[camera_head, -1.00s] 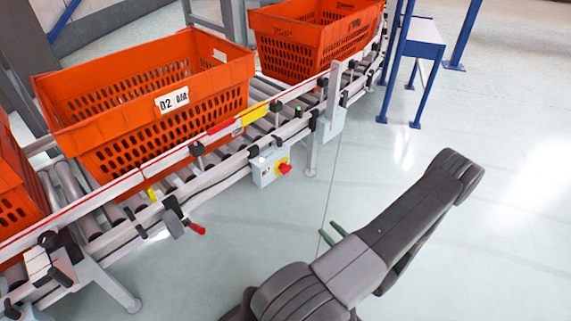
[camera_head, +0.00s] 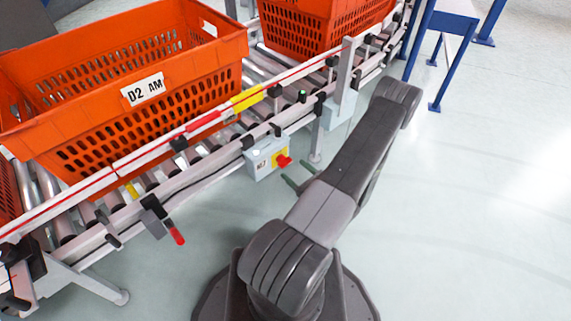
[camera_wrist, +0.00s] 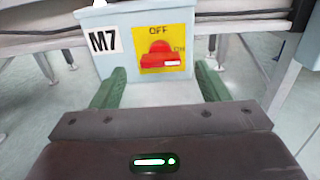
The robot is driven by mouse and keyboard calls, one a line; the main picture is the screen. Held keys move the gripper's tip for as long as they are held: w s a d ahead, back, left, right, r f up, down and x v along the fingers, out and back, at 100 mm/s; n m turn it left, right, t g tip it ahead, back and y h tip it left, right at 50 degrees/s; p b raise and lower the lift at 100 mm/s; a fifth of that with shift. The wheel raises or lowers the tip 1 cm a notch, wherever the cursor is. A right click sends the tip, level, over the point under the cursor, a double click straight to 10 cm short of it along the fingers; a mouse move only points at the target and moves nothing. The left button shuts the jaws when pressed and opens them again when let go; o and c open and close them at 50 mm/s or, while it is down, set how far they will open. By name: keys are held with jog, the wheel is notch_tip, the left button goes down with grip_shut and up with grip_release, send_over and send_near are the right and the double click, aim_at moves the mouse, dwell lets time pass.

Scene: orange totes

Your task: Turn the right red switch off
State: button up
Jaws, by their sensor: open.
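The red switch (camera_head: 284,161) sits on a yellow plate on the front of a grey box fixed to the conveyor's side. In the wrist view the red switch (camera_wrist: 161,60) shows near the top centre, its handle lying level and pointing right towards ON; OFF is printed above it. The grey box (camera_wrist: 94,72) carries an M7 label. My gripper (camera_head: 297,176) is open and empty, just in front of the box, facing the switch. In the wrist view its green fingers (camera_wrist: 160,68) stand apart, one each side of the switch. I see no contact with the knob.
The roller conveyor (camera_head: 215,170) runs behind the box, carrying orange totes, one marked D2 AM (camera_head: 70,135). A red-tipped lever (camera_head: 177,236) hangs from the rail at left. A grey support leg (camera_head: 316,143) stands right of the box.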

aim_at(288, 164)
jog(key=shift+b+x, duration=0.45)
jog(key=shift+x, duration=2.45)
jog(key=c, duration=1)
